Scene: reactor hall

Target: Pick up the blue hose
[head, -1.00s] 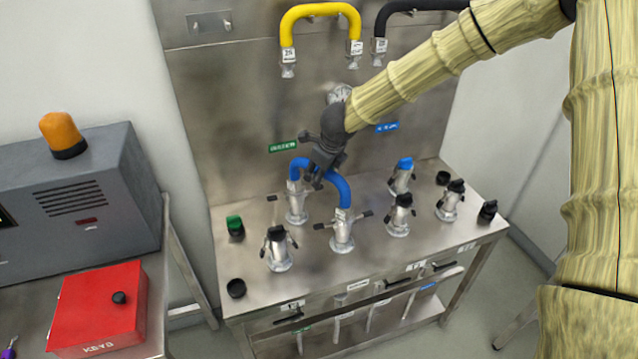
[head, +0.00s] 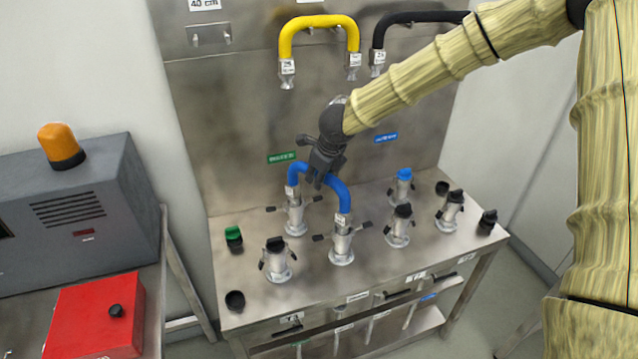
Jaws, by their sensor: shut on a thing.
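The blue hose (head: 338,189) is a short arch on the steel bench. Its two ends sit at two silver couplings, the left coupling (head: 295,215) and the front coupling (head: 342,242), both with dark side levers. My gripper (head: 318,178) is dark and comes down from above onto the top of the arch. It is shut on the blue hose and hides part of the arch's top. Whether the hose ends are seated in the couplings or just clear of them is too small to tell.
Several capped couplings stand nearby, one black-capped (head: 277,260) at front left and one blue-capped (head: 402,186) at right. A yellow hose (head: 318,22) and a black hose (head: 415,17) hang on the back panel. A red box (head: 95,318) and grey cabinet (head: 75,215) stand left.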

